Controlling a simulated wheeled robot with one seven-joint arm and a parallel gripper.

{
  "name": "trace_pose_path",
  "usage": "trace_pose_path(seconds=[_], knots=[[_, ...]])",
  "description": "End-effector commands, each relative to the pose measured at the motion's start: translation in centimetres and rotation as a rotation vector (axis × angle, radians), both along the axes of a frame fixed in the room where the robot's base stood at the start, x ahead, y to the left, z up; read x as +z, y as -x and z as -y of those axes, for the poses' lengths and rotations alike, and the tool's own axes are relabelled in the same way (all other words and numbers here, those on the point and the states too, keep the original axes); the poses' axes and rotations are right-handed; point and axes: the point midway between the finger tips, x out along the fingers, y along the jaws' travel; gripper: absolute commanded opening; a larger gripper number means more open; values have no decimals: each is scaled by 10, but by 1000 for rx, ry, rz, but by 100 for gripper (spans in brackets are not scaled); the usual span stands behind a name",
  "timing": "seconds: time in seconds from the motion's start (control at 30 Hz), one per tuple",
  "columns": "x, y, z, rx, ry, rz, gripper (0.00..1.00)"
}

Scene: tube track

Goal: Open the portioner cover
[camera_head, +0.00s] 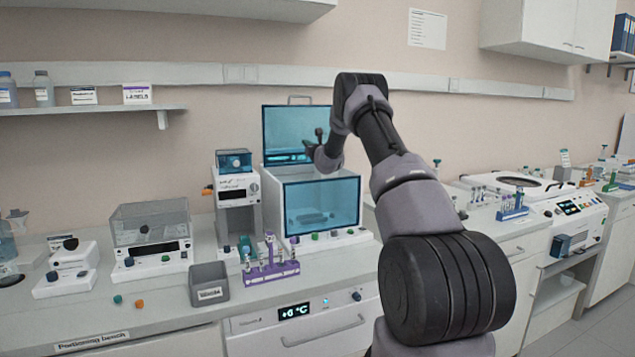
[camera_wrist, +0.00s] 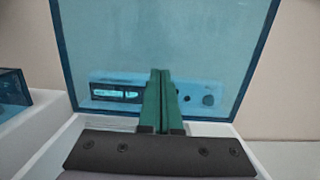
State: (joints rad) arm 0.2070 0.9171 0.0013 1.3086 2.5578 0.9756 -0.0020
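The portioner appears to be the white box with blue see-through walls (camera_head: 320,203) in the middle of the bench. Its blue see-through cover (camera_head: 285,133) stands upright at the back of the box, with a thin handle at its top edge. In the wrist view the cover (camera_wrist: 150,40) fills most of the picture. My gripper (camera_head: 318,134) is in front of the cover, above the box. In the wrist view its green fingers (camera_wrist: 160,75) are together, with nothing visible between them. Whether the fingertips touch the cover cannot be told.
A small white device with a blue top (camera_head: 235,190) stands left of the box. A purple tube rack (camera_head: 272,272) and a grey bin (camera_head: 209,284) are in front. A balance with a clear hood (camera_head: 150,230) is further left. Small caps lie on the bench.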

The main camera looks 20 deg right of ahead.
Motion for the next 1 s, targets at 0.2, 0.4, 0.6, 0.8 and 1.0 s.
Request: trace_pose_path(seconds=[0.2,0.4,0.6,0.8,1.0], knots=[[-8,14,1,0,0,-1,0],[-9,20,1,0,1,1,0],[-10,47,3,-2,-1,-1,0],[-9,77,4,-2,1,-1,0],[-10,107,4,-1,0,-1,0]])
